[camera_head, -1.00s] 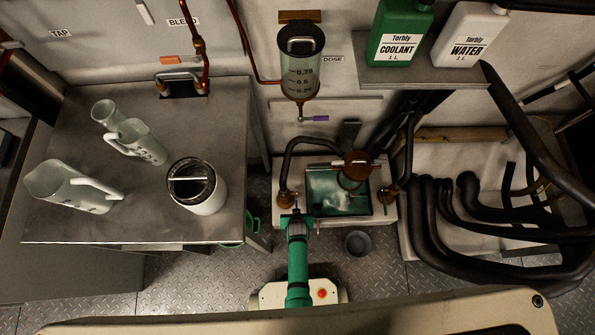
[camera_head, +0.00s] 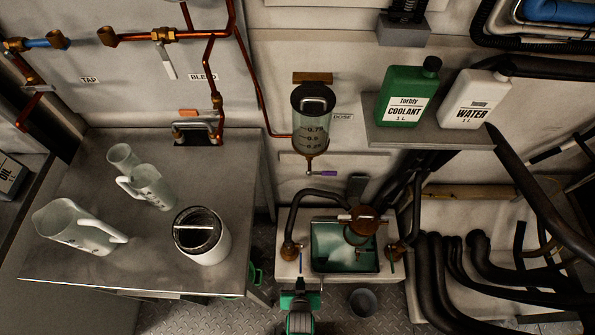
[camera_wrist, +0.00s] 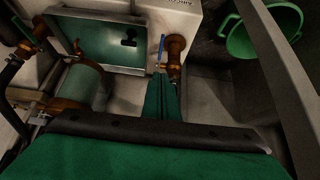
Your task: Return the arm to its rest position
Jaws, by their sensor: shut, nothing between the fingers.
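My green gripper (camera_head: 298,296) is at the bottom middle of the head view, in front of the chiller unit (camera_head: 286,270). In the wrist view its green fingers (camera_wrist: 161,98) are together with nothing between them. Their tips appear close to a brass valve with a blue handle (camera_wrist: 163,48); I cannot tell whether they touch it. The same valve fitting shows in the head view (camera_head: 290,249), at the left of the chiller's green-lined basin (camera_head: 345,262). Most of my arm is out of the head view.
A shelf (camera_head: 425,137) holds coolant (camera_head: 405,96) and water (camera_head: 472,100) bottles. A dosing cylinder (camera_head: 313,122) hangs above the chiller. Black hoses (camera_head: 450,265) crowd the right. A grey bucket (camera_head: 363,302) stands on the floor.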

